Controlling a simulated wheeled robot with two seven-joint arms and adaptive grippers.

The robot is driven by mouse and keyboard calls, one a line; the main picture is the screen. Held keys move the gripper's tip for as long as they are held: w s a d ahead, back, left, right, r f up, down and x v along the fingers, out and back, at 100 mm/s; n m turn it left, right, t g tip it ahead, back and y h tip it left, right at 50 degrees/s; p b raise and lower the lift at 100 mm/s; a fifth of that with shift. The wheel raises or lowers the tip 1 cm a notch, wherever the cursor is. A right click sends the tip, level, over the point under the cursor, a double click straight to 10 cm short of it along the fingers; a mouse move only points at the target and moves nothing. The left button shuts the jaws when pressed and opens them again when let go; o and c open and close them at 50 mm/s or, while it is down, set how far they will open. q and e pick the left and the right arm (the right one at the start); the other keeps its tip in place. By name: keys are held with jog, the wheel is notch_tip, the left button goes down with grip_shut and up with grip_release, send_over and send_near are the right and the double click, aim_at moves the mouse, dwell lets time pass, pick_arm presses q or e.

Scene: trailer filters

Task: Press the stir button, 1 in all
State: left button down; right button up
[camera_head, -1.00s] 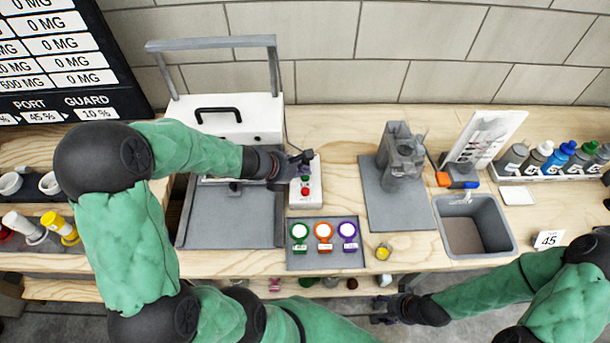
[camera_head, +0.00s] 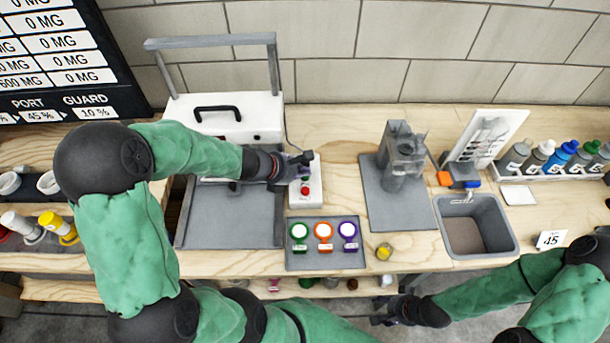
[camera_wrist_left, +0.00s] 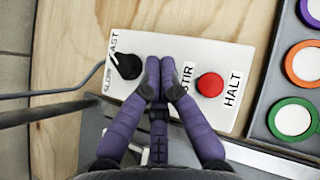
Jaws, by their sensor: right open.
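The white control box (camera_head: 314,192) stands on the bench and fills the middle of the left wrist view (camera_wrist_left: 205,55). It carries a black SLOW–FAST knob (camera_wrist_left: 125,66), a STIR label (camera_wrist_left: 183,80) and a red button (camera_wrist_left: 210,85) beside the HALT label. My left gripper (camera_wrist_left: 159,82) is over the box, its two purple fingers together between the knob and the STIR label. The fingers hide the stir button, so I cannot tell whether they touch it. In the head view my left gripper (camera_head: 302,166) is above the box. My right gripper (camera_head: 385,312) is low at the bench's front edge, open.
A grey tray (camera_head: 325,265) with green, orange and purple-ringed cups lies in front of the box. A white machine (camera_head: 226,118) with a grey frame stands left of it.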

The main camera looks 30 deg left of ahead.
aim_at(303, 178)
pick_arm(q)
jog(key=shift+f+b, duration=0.5)
dwell(0.7)
jog(key=shift+r, duration=0.1)
jog(key=shift+r+p, duration=0.85)
jog(key=shift+p, duration=0.05)
notch_tip(303, 178, up, 5)
jog(key=p, duration=0.4)
jog(key=shift+p, duration=0.35)
jog(key=shift+r, duration=0.1)
dwell(0.5)
